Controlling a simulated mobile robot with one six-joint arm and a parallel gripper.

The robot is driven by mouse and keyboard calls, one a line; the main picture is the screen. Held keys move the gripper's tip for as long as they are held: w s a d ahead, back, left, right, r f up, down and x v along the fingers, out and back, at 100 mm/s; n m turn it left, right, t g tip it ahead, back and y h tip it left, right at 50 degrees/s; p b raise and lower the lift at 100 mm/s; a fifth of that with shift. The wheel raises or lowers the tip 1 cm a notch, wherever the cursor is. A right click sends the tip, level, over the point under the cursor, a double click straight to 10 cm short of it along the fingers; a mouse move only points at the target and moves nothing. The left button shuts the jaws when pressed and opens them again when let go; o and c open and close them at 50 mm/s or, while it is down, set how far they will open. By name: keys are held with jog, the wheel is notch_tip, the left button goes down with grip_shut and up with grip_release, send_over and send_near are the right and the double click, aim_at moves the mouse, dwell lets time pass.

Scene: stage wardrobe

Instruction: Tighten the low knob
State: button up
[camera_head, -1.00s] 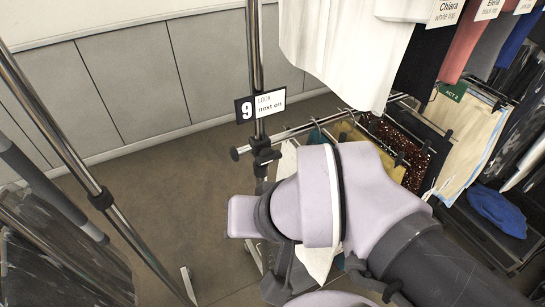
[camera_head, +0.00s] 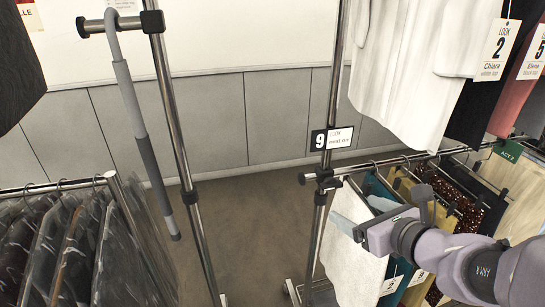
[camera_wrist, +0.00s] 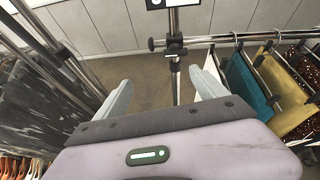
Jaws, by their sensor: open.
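A black clamp (camera_head: 325,181) joins the low rail to the chrome post under the number 9 tag. A round black end piece (camera_head: 302,179) sticks out to its left. In the wrist view the clamp (camera_wrist: 175,46) is straight ahead, with a dark knob-like part (camera_wrist: 174,64) at its lower side. I cannot tell for certain which part is the low knob. My gripper (camera_wrist: 162,78) is open and empty, its two pale fingers pointing towards the post, apart from the clamp. In the head view my gripper (camera_head: 362,217) is right of the post and below the clamp.
Hanging skirts and trousers, including a teal one (camera_wrist: 247,84), hang close on the right. White garments (camera_head: 405,70) hang above. Another post (camera_head: 175,110) and a rack of dark covered clothes (camera_head: 60,245) stand left. Bare floor (camera_head: 250,225) lies between.

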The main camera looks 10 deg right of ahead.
aim_at(334, 187)
jog(key=w+f, duration=0.2)
jog(key=w, duration=0.3)
jog(key=w+d+f+m+b, duration=0.1)
jog(key=w+f, duration=0.1)
jog(key=w, duration=0.3)
jog(key=w+d+f+m+h+b, duration=0.1)
jog(key=w+f, duration=0.1)
jog(key=w, duration=0.3)
jog(key=shift+d+f, duration=0.15)
jog(key=shift+f, duration=0.15)
jog(key=shift+w+f, duration=0.15)
jog(key=shift+w, duration=0.45)
jog(key=c, duration=1.4)
jog(key=shift+o, duration=0.2)
